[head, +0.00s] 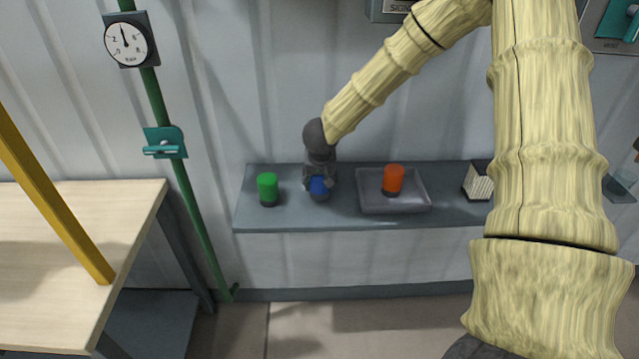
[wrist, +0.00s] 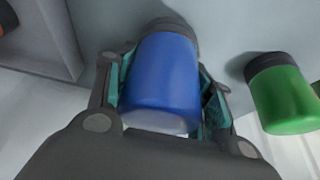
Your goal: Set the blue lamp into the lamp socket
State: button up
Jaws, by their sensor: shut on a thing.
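The blue lamp (head: 318,187) has a dark base and is at the grey shelf, between the green lamp and the tray. In the wrist view the blue lamp (wrist: 162,82) fills the space between the teal finger pads. My gripper (head: 319,180) is shut on it from above, with a finger on each side. The lamp's base is at or very close to the shelf top; I cannot tell whether it touches. A panel (head: 395,8) with a partly hidden sign is at the top edge. I cannot pick out the lamp socket in either view.
A green lamp (head: 268,188) stands left of my gripper on the shelf (head: 340,215). An orange lamp (head: 393,180) stands in a grey tray (head: 410,207) to the right. A striped block (head: 478,181) is further right. A green pipe (head: 190,205) and wooden table (head: 120,215) are left.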

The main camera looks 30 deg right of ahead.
jog(key=shift+f, duration=0.95)
jog(key=shift+f, duration=0.15)
jog(key=o, duration=1.1)
jog(key=shift+c, duration=0.2)
jog(key=v, duration=1.2)
